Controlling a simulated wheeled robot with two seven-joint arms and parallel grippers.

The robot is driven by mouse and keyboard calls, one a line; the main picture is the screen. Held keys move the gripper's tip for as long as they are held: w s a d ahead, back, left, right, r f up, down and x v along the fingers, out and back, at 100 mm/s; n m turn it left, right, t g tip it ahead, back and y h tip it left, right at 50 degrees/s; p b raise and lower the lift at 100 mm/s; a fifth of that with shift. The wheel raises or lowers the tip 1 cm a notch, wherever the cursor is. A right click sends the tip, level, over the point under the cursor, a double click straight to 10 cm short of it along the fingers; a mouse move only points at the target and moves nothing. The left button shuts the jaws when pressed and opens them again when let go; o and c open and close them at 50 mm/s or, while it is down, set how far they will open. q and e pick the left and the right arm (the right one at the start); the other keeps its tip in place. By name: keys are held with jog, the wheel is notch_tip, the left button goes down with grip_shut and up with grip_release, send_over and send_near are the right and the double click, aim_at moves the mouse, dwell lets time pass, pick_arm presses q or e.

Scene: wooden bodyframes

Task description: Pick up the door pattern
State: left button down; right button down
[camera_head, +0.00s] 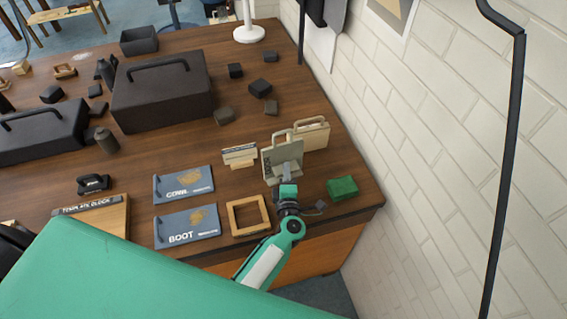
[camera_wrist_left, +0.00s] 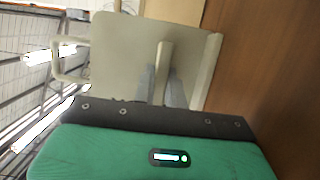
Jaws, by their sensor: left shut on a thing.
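The pale grey-green panel, which I take to be the door pattern (camera_head: 268,163), stands upright near the right end of the wooden table and has a handle loop on top. My left gripper (camera_head: 289,178) is at its near face. In the left wrist view, the fingers (camera_wrist_left: 161,88) are shut on a raised rib (camera_wrist_left: 163,58) on the face of the door pattern (camera_wrist_left: 120,45). I cannot tell whether its bottom edge touches the table. My right gripper is not in view.
A cream panel with a handle (camera_head: 313,137) stands close behind. A small lettered stand (camera_head: 239,155) is left, a green block (camera_head: 342,187) right, and a wooden frame (camera_head: 248,216) in front. Blue COWL (camera_head: 183,186) and BOOT (camera_head: 187,227) boards lie left. A brick wall (camera_head: 440,130) bounds the right.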

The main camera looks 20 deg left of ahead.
aim_at(284, 153)
pick_arm(q)
jog(key=shift+r, duration=0.1)
notch_tip(284, 153, up, 9)
jog(key=p, duration=0.7)
jog(key=shift+r+p, duration=0.15)
jog(key=shift+p, duration=0.2)
jog(key=shift+r, duration=0.3)
dwell(0.6)
jog(key=shift+s+a+f+b, duration=0.15)
jog(key=shift+a+f+b, duration=0.05)
jog(key=shift+a+b, duration=0.1)
jog(key=s+a+r+m+h+b, duration=0.1)
jog(key=s+a+m+h+b, duration=0.1)
jog(key=s+b, duration=0.4)
jog(key=s+a+r+m+t+h+b, duration=0.1)
jog(key=s+a+m+h+b, duration=0.1)
jog(key=s+h+b, duration=0.2)
jog(key=shift+s+a+b, duration=0.25)
jog(key=shift+s+b, duration=0.7)
jog(key=shift+s, duration=0.3)
